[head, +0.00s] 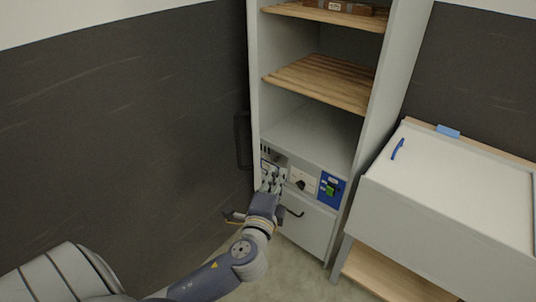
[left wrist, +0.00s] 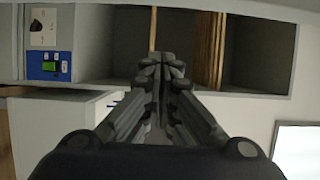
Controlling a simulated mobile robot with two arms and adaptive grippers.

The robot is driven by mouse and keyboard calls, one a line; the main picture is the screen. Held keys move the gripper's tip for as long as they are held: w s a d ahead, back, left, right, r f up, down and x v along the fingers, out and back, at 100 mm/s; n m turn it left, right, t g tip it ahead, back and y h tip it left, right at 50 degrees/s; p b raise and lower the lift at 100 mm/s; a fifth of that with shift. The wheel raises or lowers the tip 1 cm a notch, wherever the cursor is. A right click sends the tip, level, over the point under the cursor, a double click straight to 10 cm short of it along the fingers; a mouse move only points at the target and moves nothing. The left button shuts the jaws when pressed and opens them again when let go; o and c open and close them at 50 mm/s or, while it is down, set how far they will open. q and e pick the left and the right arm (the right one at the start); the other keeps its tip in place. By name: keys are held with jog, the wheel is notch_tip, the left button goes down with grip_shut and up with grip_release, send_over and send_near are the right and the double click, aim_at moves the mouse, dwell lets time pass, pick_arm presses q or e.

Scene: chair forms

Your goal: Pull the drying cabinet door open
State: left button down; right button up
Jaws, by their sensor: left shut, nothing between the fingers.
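The drying cabinet (head: 309,128) is a tall pale unit. Its shelf compartment looks open to the front in the head view, and I cannot make out a door panel across it. A dark upright bar like a handle (head: 242,140) shows at its left edge. My left gripper (head: 272,178) is in front of the lower left of the cabinet, by the control panel, its fingers together and empty. In the left wrist view the cabinet lies sideways (left wrist: 105,50) behind my closed fingers (left wrist: 160,62). Whether the fingers touch the cabinet is unclear. My right gripper is not in view.
A blue switch box with a green button (head: 330,188) and a dark knob (head: 301,185) sit on the panel. Below is a drawer front with a black handle (head: 293,212). A white-topped bench (head: 455,185) stands close on the right. A dark wall (head: 120,150) fills the left.

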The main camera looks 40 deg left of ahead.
pick_arm(q)
jog(key=p+x, duration=0.3)
jog(key=x, duration=0.5)
jog(key=s+a+p, duration=0.1)
jog(key=s+a, duration=0.1)
jog(key=a, duration=0.1)
jog(key=shift+s+f, duration=0.1)
jog(key=shift+s, duration=0.3)
jog(key=shift+w, duration=0.15)
